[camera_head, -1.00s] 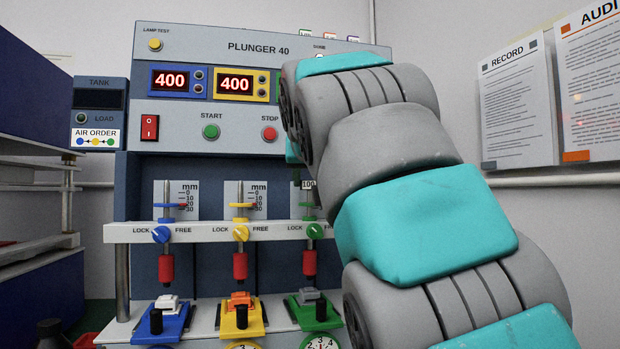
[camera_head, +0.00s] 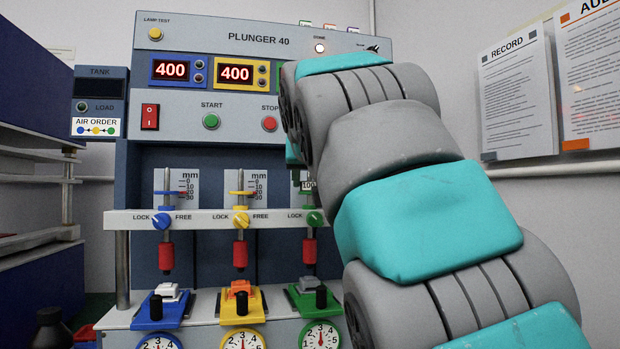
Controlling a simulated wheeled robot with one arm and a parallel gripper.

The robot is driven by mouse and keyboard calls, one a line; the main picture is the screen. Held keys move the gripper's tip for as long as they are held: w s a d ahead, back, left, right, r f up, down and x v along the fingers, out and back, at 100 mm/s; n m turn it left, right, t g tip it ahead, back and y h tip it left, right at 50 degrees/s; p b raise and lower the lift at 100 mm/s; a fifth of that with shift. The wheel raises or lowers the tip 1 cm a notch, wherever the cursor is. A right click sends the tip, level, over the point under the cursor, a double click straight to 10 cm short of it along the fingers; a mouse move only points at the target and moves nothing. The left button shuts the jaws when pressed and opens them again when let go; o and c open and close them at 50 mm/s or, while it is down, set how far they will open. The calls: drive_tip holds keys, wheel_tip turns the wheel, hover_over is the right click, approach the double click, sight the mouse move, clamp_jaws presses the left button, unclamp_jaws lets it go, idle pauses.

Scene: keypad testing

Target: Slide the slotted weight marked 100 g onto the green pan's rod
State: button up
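A small white label reading 100 (camera_head: 308,185) shows just left of my arm, in front of the green station's scale plate. The weight's body is too small and covered to make out. The label overlaps the upper part of the green station's rod, so I cannot tell whether the weight is around the rod or in front of it. The green pan is mostly hidden there. The green knob (camera_head: 315,218) and red plunger (camera_head: 309,252) show below. My gripper is mostly hidden by my arm; only a dark sliver (camera_head: 295,179) shows beside the label, and its fingers cannot be made out.
The blue pan (camera_head: 162,192) and yellow pan (camera_head: 240,193) stand on their rods to the left. A white shelf (camera_head: 200,217) with LOCK/FREE knobs runs across the machine. Coloured bases and gauges (camera_head: 320,337) are below. Posters (camera_head: 518,100) hang on the right wall.

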drive_tip(key=o, duration=0.5)
drive_tip(key=shift+v, duration=3.9)
